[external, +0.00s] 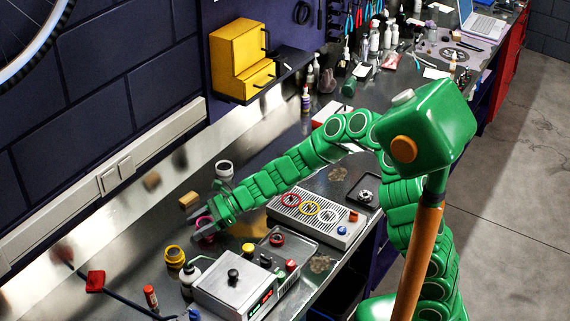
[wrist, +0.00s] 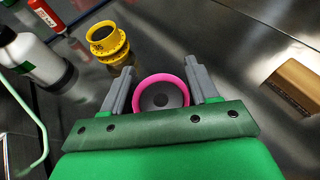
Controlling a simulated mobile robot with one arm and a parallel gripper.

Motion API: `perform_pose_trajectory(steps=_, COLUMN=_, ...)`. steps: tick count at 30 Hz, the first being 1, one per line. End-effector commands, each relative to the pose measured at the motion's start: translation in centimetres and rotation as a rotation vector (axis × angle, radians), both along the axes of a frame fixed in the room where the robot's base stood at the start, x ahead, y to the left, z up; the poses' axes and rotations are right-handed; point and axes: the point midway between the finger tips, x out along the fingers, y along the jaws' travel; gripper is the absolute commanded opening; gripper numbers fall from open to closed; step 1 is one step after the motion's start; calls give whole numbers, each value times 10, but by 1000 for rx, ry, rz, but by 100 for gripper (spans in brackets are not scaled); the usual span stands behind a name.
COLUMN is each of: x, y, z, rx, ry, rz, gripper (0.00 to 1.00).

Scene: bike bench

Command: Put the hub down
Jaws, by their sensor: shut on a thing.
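The hub, with a pink ring around a dark centre, sits between my fingertips in the wrist view (wrist: 161,94). In the external view its pink rim (external: 204,226) shows at the end of my arm. My gripper (wrist: 160,80) is shut on the hub, one grey finger on each side; it also shows in the external view (external: 208,218). The hub is over the metal bench, left of the grey tray (external: 337,227). My fingers partly hide it, and I cannot tell whether its underside touches the bench.
A yellow-ringed cylinder (wrist: 108,42) and a white bottle (wrist: 32,52) stand close by. A wooden block (wrist: 302,84) lies on the other side. A dark cup-like part with a pale rim (external: 224,168) stands behind my gripper. A grey box (external: 235,288) is in front.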

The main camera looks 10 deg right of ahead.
Motion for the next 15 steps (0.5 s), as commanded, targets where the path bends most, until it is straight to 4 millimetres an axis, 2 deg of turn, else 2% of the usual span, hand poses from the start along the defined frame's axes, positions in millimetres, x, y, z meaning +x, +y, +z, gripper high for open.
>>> perform_pose_trajectory(steps=2, x=0, y=0, z=-2, rx=0, ry=0, rz=0, gripper=22)
perform_pose_trajectory(steps=3, x=0, y=0, z=-2, rx=0, ry=0, rz=0, gripper=65)
perform_pose_trajectory(steps=6, x=0, y=0, z=-2, rx=0, ry=0, rz=0, gripper=80)
perform_pose_trajectory(steps=7, x=0, y=0, z=-2, rx=0, ry=0, rz=0, gripper=84)
perform_pose_trajectory(steps=15, x=0, y=0, z=-1, rx=0, ry=0, rz=0, gripper=84)
